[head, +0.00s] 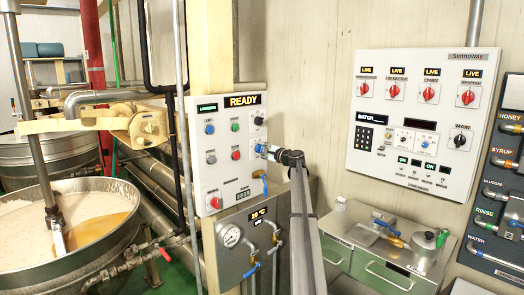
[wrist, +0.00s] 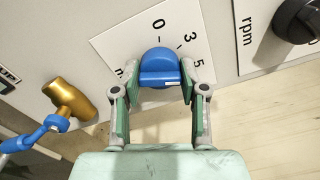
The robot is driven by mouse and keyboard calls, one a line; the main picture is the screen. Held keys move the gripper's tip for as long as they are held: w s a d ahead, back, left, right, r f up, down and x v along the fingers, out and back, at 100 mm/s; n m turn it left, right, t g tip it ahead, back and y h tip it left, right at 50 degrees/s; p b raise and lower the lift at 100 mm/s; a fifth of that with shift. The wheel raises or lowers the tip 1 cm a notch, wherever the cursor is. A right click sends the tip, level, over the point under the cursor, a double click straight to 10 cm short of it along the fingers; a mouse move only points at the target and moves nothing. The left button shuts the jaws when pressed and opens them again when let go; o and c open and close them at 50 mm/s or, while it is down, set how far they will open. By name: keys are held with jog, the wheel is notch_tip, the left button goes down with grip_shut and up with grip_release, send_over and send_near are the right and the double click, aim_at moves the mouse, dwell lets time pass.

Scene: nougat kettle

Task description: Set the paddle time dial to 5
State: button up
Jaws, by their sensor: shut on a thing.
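The paddle time dial is a blue knob (wrist: 160,66) on a white scale plate (wrist: 130,42) in the wrist view. The numbers 0, 3 and 5 show around its far and right sides; a mark at the left is partly hidden. My gripper (wrist: 154,84) is shut on the knob, with a green-padded finger on each side. A small white mark shows on the knob's near face; I cannot tell which number the knob points to. In the head view, my gripper (head: 270,151) is at the right edge of the READY panel (head: 206,170), hiding most of the dial.
A black rpm knob (wrist: 298,18) is right of the dial in the wrist view. A brass tap (wrist: 70,98) with a blue handle (wrist: 36,134) is at the left. In the head view, a kettle (head: 70,235) stands left and a larger control panel (head: 415,120) hangs right.

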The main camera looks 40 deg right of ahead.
jog(key=shift+r, duration=0.15)
jog(key=o, duration=1.1)
jog(key=shift+o, duration=0.2)
jog(key=s+d, duration=0.1)
jog(key=s, duration=1.1)
jog(key=shift+d, duration=0.1)
